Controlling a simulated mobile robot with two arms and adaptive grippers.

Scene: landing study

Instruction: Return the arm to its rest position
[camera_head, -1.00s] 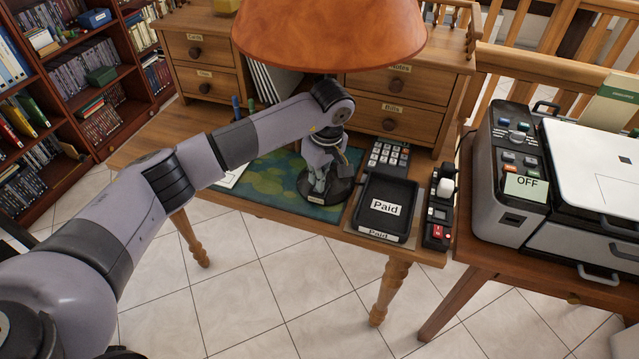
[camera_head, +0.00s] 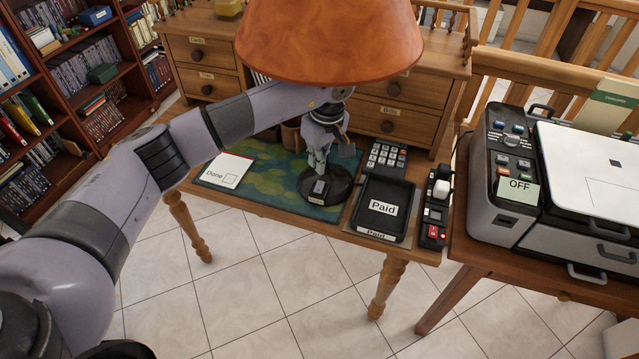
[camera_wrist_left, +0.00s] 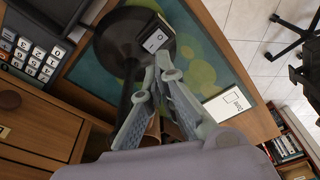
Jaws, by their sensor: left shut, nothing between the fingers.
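My left arm (camera_head: 160,160) comes in from the left and reaches over the desk, its far end partly hidden by the orange lampshade (camera_head: 325,40). My left gripper (camera_head: 318,168) points down at the desk lamp, above or beside its round black base (camera_head: 338,190); I cannot tell whether it touches. In the left wrist view the fingers (camera_wrist_left: 158,68) come together at the tips with nothing between them. The lamp's base (camera_wrist_left: 122,42) and its small switch block (camera_wrist_left: 156,36) lie just beyond them. My right gripper is not in view.
The desk holds a green mat (camera_head: 270,168), a "Done" card (camera_head: 225,171), a black "Paid" tray (camera_head: 382,222), a calculator (camera_head: 386,155) and a small switch device (camera_head: 436,208). Drawers (camera_head: 395,121) stand behind. A printer (camera_head: 585,175) is at right, a bookcase (camera_head: 75,75) at left. Floor in front is clear.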

